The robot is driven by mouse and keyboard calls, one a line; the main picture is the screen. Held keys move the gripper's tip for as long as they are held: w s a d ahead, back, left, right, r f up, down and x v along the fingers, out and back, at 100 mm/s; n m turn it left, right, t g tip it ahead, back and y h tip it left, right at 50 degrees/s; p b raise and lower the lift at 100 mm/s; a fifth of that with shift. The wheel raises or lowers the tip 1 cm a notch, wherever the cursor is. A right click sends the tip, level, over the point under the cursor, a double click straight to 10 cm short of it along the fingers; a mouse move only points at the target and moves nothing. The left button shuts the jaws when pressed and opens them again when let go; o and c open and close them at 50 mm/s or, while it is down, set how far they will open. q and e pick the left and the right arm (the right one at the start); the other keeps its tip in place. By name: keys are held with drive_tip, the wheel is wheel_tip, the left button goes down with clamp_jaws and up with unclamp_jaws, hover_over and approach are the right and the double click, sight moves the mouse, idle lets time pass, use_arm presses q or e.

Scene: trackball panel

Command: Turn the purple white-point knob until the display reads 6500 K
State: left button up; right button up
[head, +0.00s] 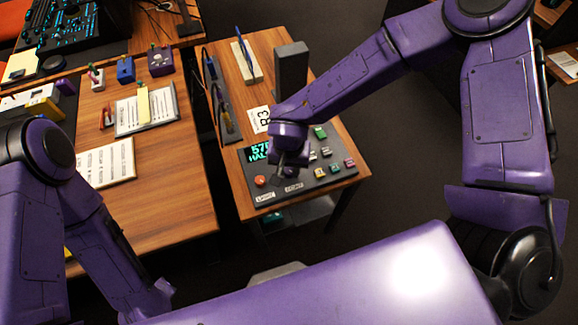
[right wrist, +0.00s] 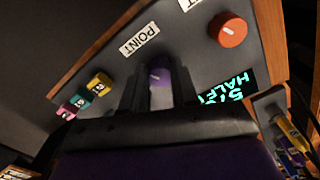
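The dark panel (head: 325,181) lies on a small wooden table. My right gripper (head: 288,172) reaches down over its front part. In the right wrist view its two fingers (right wrist: 160,92) stand on either side of the purple knob (right wrist: 160,76), close against it. The knob has a pale mark on its top and sits beside a label reading POINT (right wrist: 140,40). The display (head: 259,152) shows green characters starting with 57 and a second line starting with HAL; my gripper hides the rest. It also shows in part in the right wrist view (right wrist: 232,88).
An orange-red knob (head: 260,180) is on the panel left of my right gripper. Several coloured buttons (head: 334,168) are to its right. A dark upright block (head: 291,68) stands behind the panel. A larger desk (head: 175,215) with papers is at left.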

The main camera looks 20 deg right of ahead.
clamp_jaws()
drive_tip(key=shift+m, duration=0.3)
